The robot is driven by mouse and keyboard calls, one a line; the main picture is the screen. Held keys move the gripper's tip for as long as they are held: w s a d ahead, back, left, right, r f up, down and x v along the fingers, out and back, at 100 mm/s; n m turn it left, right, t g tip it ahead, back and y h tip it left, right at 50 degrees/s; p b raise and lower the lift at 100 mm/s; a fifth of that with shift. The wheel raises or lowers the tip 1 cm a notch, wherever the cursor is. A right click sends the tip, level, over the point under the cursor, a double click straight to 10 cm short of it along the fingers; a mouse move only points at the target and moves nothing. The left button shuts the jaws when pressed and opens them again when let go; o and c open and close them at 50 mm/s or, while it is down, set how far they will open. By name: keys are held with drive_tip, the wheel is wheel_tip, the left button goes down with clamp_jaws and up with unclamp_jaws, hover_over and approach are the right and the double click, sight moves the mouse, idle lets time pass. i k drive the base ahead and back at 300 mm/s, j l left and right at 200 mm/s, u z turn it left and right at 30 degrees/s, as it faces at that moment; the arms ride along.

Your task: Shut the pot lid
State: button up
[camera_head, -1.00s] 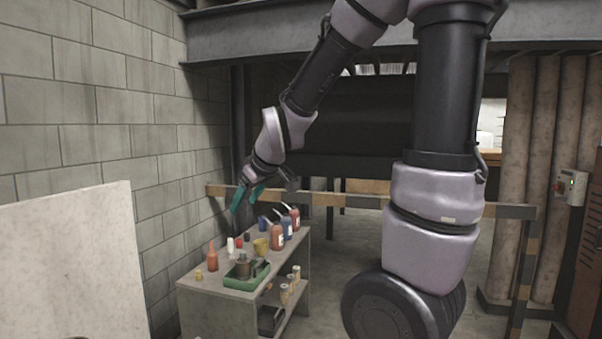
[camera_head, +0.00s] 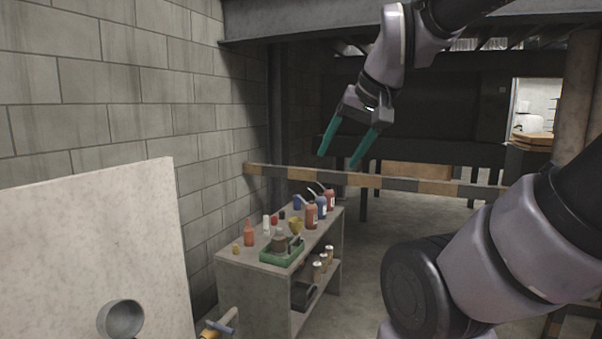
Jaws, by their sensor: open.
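My gripper (camera_head: 341,158) is open and empty, with its two teal fingers pointing down. It hangs in the air above and behind the workbench, apart from everything on it. A grey round vessel or lid (camera_head: 121,319) shows at the lower left, in front of the pale panel; its lower part runs near the frame edge, and I cannot tell whether it is the pot. A dark brownish pot-like item (camera_head: 279,243) sits in a green tray (camera_head: 282,258) on the workbench. It is too small to tell which part is a lid.
The workbench (camera_head: 238,256) holds several bottles, including a red one (camera_head: 249,234) and a blue one (camera_head: 321,207), and a yellow cup (camera_head: 295,226). Cans (camera_head: 322,262) stand on its lower shelf. A pale panel (camera_head: 90,245) and block wall bound the left. A striped barrier (camera_head: 420,186) runs behind.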

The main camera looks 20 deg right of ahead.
sight(122, 318)
drive_tip(key=j+u, duration=0.1)
drive_tip(key=u, duration=0.25)
drive_tip(key=i+j+u, duration=0.1)
drive_tip(key=u, duration=0.25)
drive_tip(key=j+u, duration=0.1)
drive_tip(key=u, duration=0.25)
